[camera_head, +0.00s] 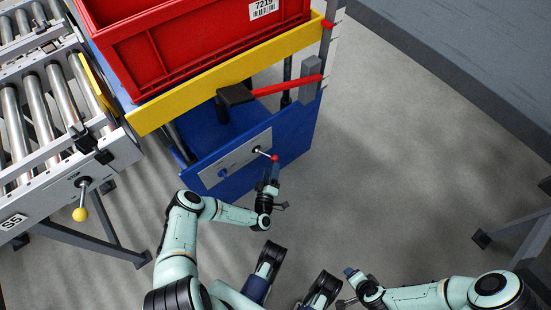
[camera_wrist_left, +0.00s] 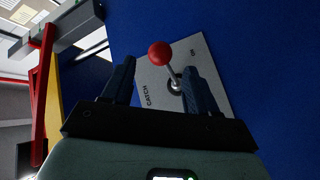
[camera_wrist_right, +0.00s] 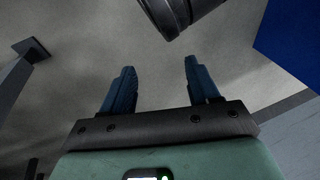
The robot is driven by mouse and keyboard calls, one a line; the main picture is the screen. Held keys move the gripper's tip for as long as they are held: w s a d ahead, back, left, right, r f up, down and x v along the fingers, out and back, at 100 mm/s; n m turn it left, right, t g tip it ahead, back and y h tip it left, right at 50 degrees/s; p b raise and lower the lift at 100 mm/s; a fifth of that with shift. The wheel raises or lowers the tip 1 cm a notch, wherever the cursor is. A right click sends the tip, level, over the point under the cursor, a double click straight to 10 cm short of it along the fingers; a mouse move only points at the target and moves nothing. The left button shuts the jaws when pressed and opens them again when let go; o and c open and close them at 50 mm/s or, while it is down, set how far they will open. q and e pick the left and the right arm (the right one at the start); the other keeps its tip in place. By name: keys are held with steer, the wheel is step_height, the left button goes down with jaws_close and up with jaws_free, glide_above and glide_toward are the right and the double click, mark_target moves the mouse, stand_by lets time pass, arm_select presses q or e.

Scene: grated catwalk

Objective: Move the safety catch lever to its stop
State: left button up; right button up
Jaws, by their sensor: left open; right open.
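The safety catch lever, a short metal rod with a red ball knob (camera_head: 275,158), sits on a grey plate (camera_head: 212,176) on the blue cart's side. In the left wrist view the red knob (camera_wrist_left: 160,54) stands between and slightly beyond my open left gripper's fingertips (camera_wrist_left: 160,66). The rod slants down to its pivot beside the right finger; whether they touch I cannot tell. The plate (camera_wrist_left: 150,75) reads "CATCH" and "ON". In the head view my left gripper (camera_head: 271,172) is at the knob. My right gripper (camera_wrist_right: 160,66) is open and empty, away from the cart.
The blue cart (camera_head: 295,140) carries a red crate (camera_head: 190,55) behind a yellow bar (camera_head: 230,75). A red bar (camera_head: 288,86) juts above the plate. At left is a roller conveyor (camera_head: 40,105) with a yellow-knobbed lever (camera_head: 80,213).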

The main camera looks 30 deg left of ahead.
mark_target(274, 158)
arm_select(q)
steer(key=b+x, duration=0.1)
steer(key=x, duration=0.5)
steer(key=shift+w+b, duration=0.2)
steer(key=shift+b, duration=0.1)
arm_select(e)
steer(key=shift+g, duration=0.5)
steer(key=s+f, duration=0.3)
steer(key=shift+d+f, duration=0.25)
steer(key=shift+d, duration=0.1)
arm_select(q)
steer(key=shift+c, duration=0.3)
steer(key=c, duration=0.9)
